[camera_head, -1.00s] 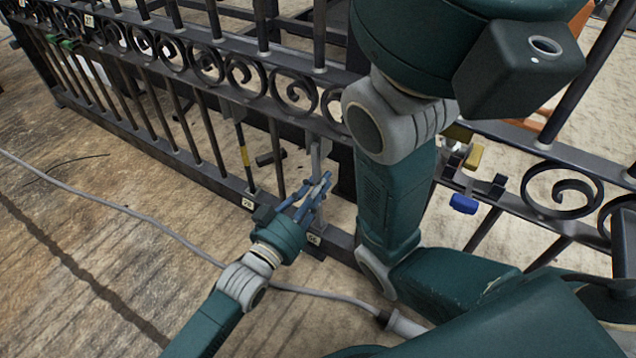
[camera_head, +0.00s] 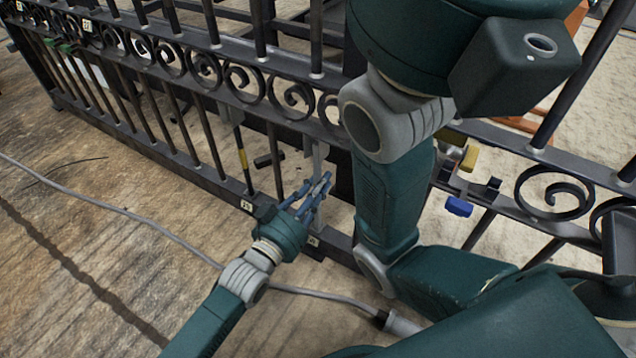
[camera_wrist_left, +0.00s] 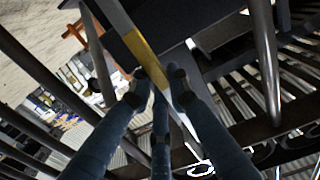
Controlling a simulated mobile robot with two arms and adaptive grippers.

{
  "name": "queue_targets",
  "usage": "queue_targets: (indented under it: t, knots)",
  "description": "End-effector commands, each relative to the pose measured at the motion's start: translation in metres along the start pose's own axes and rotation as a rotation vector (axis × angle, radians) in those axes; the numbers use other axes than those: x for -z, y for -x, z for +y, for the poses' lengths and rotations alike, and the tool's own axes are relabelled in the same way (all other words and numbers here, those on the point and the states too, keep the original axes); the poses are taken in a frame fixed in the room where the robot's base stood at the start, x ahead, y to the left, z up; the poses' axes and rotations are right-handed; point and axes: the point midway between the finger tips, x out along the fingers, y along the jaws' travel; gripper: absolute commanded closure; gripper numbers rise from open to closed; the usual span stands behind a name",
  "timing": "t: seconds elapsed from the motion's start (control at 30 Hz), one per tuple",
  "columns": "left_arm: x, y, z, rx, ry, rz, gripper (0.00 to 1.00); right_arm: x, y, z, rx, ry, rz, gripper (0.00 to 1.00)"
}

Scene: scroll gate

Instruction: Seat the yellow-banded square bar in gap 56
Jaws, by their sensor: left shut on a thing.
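The yellow-banded square bar (camera_wrist_left: 136,45) is pale grey, with its yellow band just beyond the fingertips in the left wrist view. My left gripper (camera_wrist_left: 160,78) is shut on it. In the head view the left gripper (camera_head: 318,188) is low at the gate, and the pale bar (camera_head: 318,155) rises upright from it in front of a gate opening. The small label (camera_head: 313,241) for gap 56 is on the bottom rail below the gripper, hard to read now. My right gripper is not in view.
The dark scroll gate (camera_head: 180,155) runs across the view. A grey cable (camera_head: 130,212) lies on the floor.

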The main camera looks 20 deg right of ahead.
Motion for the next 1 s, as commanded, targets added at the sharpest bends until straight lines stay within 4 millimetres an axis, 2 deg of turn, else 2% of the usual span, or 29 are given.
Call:
queue_targets:
  t: [0.03, 0.3, 0.33, 0.4, 0.43, 0.77, 0.87, 1.0]
  knots:
    - [-0.006, 0.001, 0.000, 0.000, 0.002, -0.015, 1.00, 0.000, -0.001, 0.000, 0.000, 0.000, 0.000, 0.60]
    - [-0.007, 0.000, 0.001, 0.000, 0.002, -0.018, 1.00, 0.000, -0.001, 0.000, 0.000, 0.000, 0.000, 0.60]
    - [-0.007, 0.000, 0.001, 0.000, 0.002, -0.018, 0.77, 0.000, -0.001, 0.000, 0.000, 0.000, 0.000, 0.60]
    - [-0.007, 0.000, 0.000, 0.000, 0.002, -0.017, 0.63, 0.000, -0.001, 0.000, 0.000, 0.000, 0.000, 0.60]
    - [-0.006, 0.000, 0.000, 0.000, 0.002, -0.016, 0.61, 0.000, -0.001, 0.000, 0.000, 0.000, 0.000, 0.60]
    - [-0.005, 0.003, 0.000, 0.001, 0.001, -0.014, 0.61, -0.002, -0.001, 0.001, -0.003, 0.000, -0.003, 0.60]
    - [-0.006, 0.013, 0.000, 0.001, 0.002, -0.014, 0.61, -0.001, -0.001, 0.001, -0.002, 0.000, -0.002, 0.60]
    - [-0.005, 0.041, 0.000, 0.001, 0.001, -0.014, 0.61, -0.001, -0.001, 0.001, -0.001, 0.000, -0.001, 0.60]
